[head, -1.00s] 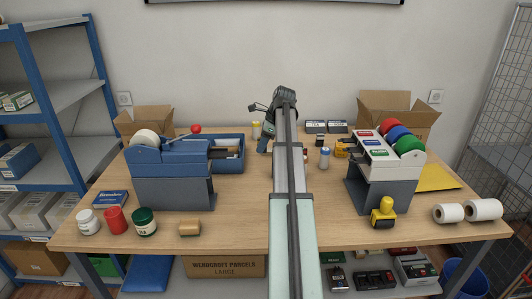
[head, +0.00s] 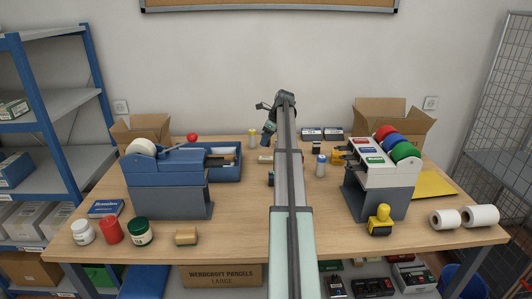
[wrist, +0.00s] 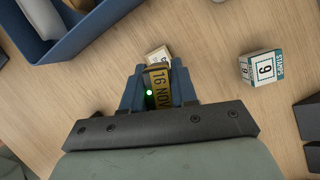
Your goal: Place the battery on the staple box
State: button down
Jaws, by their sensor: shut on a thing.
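A small box with a "6" and a teal side (wrist: 262,67), which looks like a staple box, stands to the right in the wrist view.
A blue tray (wrist: 46,52) lies at the upper left of the wrist view. The front middle of the table (head: 238,215) is clear.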

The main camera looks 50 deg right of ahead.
aim_at(268, 146)
jog(key=shift+f, duration=2.85)
jog(key=shift+f, duration=0.15)
jog(key=c, duration=0.9)
grip_release()
jog(key=v, duration=1.2)
jog(key=shift+s, duration=0.1)
